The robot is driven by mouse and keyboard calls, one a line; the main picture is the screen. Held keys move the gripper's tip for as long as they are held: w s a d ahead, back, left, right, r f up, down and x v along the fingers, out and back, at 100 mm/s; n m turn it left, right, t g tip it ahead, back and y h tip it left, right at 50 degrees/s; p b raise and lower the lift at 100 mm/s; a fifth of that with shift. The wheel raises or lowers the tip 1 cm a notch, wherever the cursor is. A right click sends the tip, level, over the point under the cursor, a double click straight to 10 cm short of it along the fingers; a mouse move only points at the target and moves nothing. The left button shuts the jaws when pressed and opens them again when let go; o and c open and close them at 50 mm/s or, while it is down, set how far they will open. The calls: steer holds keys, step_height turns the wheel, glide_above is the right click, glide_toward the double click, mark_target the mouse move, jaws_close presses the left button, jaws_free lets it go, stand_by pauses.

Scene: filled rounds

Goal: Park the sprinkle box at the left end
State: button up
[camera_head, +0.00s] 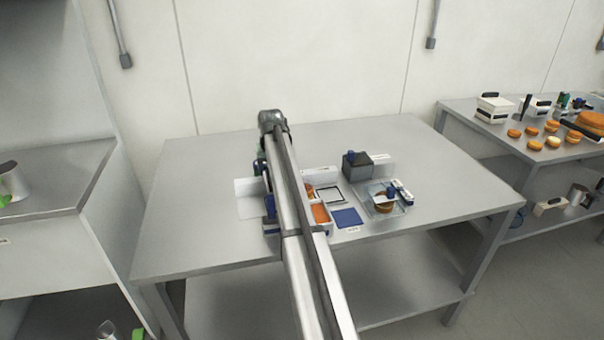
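My arm crosses the middle of the head view and hides part of the work area. Small dark and blue parts (269,206) show just left of the arm; I cannot tell whether they belong to my gripper or to an object. My fingertips cannot be made out. I cannot identify the sprinkle box with certainty. A dark grey box with a blue knob (357,165) stands toward the back, right of the arm. A white tray with orange contents (320,214) sits beside the arm, partly hidden. A white panel (249,191) shows left of the arm.
A blue square (346,218) and a black-outlined square (330,195) lie on the steel table (190,220). A brown round (384,204) sits at a small clear fixture on the right. The table's left part is clear. A side table (470,108) holds several orange rounds.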

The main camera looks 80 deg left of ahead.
mark_target(247, 179)
steer(key=shift+s, duration=4.2)
steer(key=o, duration=1)
steer(key=shift+c, duration=0.2)
steer(key=shift+r, duration=0.1)
step_height(247, 179, up, 7)
steer(key=shift+w, duration=0.1)
